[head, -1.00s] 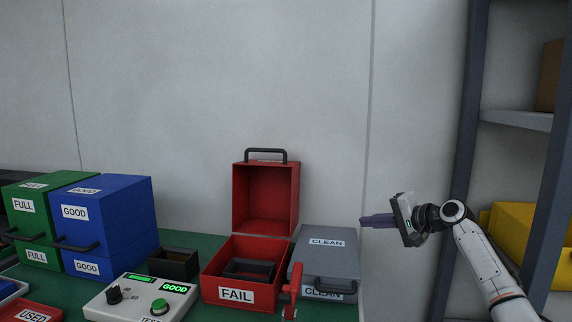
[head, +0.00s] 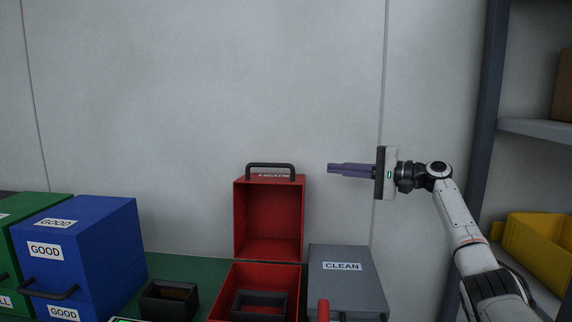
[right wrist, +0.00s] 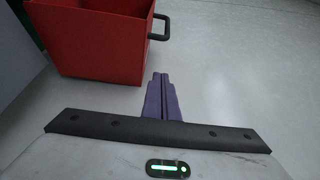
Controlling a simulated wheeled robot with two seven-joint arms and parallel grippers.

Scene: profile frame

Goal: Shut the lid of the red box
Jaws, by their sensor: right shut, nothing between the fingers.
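The red box (head: 218,300) stands on the green table with its lid (head: 269,218) raised upright at the back. A dark handle (head: 270,167) sits on the lid's top edge. A dark tray (head: 259,304) lies inside the box. My right gripper (head: 330,168) is shut and empty, in the air to the right of the handle, at about its height in the picture, pointing left. In the right wrist view the shut purple fingers (right wrist: 161,76) are just below and right of the red lid (right wrist: 95,45) and its handle (right wrist: 158,27), apart from them. My left gripper is not in view.
A grey box (head: 345,285) labelled CLEAN stands right of the red box. A red upright part (head: 323,309) rises in front of it. Blue boxes (head: 110,240) and a small dark bin (head: 168,298) are to the left. Shelving with a yellow bin (head: 535,248) is at the right.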

